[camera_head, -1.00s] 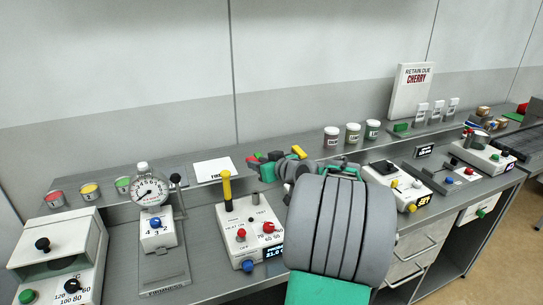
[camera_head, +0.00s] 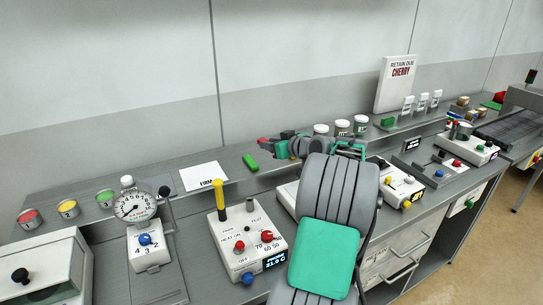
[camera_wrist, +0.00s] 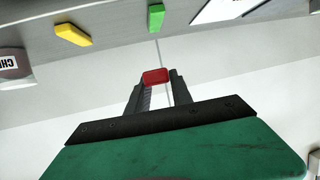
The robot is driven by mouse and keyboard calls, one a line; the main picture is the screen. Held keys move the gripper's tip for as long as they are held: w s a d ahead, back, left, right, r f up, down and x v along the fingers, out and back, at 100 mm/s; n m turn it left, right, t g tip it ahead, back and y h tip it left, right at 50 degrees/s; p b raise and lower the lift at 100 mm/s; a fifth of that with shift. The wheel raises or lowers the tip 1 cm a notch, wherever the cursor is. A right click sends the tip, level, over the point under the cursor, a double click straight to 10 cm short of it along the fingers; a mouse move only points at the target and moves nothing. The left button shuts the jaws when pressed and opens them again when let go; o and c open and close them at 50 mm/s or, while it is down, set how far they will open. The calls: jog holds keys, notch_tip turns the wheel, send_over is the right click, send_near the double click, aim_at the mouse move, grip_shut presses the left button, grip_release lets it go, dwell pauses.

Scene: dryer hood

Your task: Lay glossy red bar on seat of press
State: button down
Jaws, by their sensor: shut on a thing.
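The glossy red bar (camera_wrist: 155,76) is between the fingertips of my gripper (camera_wrist: 157,84) in the wrist view, and the fingers are shut on it. In the head view the red bar (camera_head: 262,140) shows small at the tip of my gripper (camera_head: 267,144), raised over the back shelf. The press appears to be the device with a round dial gauge (camera_head: 137,206) and a side lever, standing on the bench at the left. Its seat is hard to make out. My gripper is to the right of the press and apart from it.
A green bar (camera_head: 250,162) and a white card (camera_head: 203,176) lie on the shelf; a yellow bar (camera_wrist: 72,34) shows in the wrist view. A control box with a yellow-topped post (camera_head: 221,196) stands between press and arm. Several colored cups (camera_head: 68,208) stand at the left.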

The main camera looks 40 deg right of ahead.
jog(key=w+d+f+p, duration=0.2)
jog(key=w+d+f, duration=0.1)
jog(key=w+d, duration=0.2)
jog(key=p, duration=0.2)
send_over(273, 161)
jog(key=f, duration=0.4)
jog(key=shift+s+a+f, duration=0.15)
jog(key=shift+s+a, duration=0.05)
jog(key=shift+a, duration=0.15)
jog(key=shift+w+d+f, duration=0.25)
jog(key=shift+f, duration=0.3)
notch_tip(273, 161, down, 3)
jog(key=shift+w+d+f+b, duration=0.1)
jog(key=shift+d+b, duration=0.05)
jog(key=shift+b, duration=0.15)
jog(key=shift+f+b, duration=0.15)
jog(key=shift+b, duration=0.25)
jog(key=c, duration=1.1)
grip_release()
jog(key=shift+c, duration=0.2)
jog(key=shift+p, duration=0.35)
